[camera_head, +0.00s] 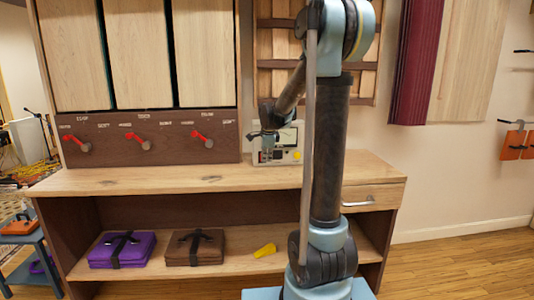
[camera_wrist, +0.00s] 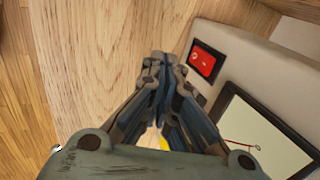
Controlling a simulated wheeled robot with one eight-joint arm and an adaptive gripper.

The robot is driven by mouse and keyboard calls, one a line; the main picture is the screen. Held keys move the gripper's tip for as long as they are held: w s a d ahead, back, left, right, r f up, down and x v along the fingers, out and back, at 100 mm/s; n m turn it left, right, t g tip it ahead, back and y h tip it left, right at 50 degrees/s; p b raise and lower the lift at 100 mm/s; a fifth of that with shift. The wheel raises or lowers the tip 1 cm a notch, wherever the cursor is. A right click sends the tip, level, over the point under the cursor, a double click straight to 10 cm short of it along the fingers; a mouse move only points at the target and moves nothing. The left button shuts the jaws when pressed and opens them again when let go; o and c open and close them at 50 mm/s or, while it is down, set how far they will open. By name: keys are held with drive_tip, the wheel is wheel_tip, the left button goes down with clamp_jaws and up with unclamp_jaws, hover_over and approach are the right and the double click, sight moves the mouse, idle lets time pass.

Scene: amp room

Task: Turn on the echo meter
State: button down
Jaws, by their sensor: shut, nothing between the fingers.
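The echo meter (camera_head: 287,153) is a cream box standing on the wooden counter against the back wall, partly hidden by my arm in the head view. It has a pale dial window with a red needle, a yellow knob (camera_head: 297,155) and a red rocker switch (camera_wrist: 207,64), which shows in the wrist view. My gripper (camera_wrist: 160,60) is shut and empty. Its fingertips are close to the meter's front, left of the red switch in the wrist view. I cannot tell whether they touch the box. The fingers partly cover the meter's edge and something yellow.
A wooden cabinet with several red levers (camera_head: 138,139) stands left of the meter on the counter (camera_head: 150,179). Purple (camera_head: 122,249) and brown (camera_head: 194,247) cases and a yellow object (camera_head: 265,250) lie on the lower shelf. The counter in front of the levers is clear.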

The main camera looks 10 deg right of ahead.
drive_tip(key=shift+w+r, duration=0.15)
drive_tip(key=shift+w, duration=0.85)
drive_tip(key=shift+w+r, duration=0.1)
drive_tip(key=shift+w, duration=0.9)
drive_tip(key=shift+a, duration=0.1)
